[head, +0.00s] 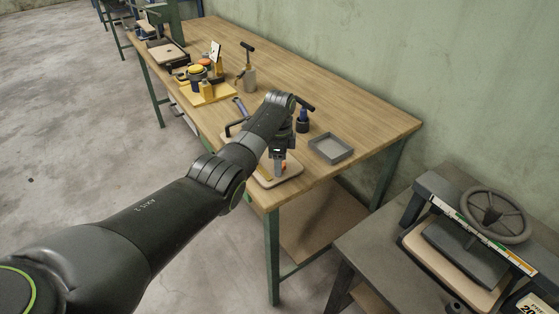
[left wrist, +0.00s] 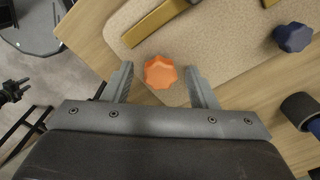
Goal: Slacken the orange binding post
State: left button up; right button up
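The orange binding post (left wrist: 160,73) has a faceted knob and stands near the edge of a beige board (left wrist: 125,20) in the left wrist view. My left gripper (left wrist: 160,68) is open, with one finger on each side of the orange knob and a visible gap to both. I cannot tell how far the fingertips are above it. In the head view my left gripper (head: 279,163) points down over the board at the bench's near end and largely hides the post. A dark blue knob (left wrist: 293,37) stands on the same board to the right. My right gripper is not in view.
A brass-coloured bar (left wrist: 160,18) lies on the board. A grey tray (head: 331,149) and a dark blue-handled tool (head: 303,122) are nearby on the wooden bench (head: 375,118). A yellow fixture (head: 207,93) stands farther back. A lower table with a handwheel (head: 496,215) is at right.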

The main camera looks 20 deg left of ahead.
pick_arm(q)
jog(key=c, duration=0.9)
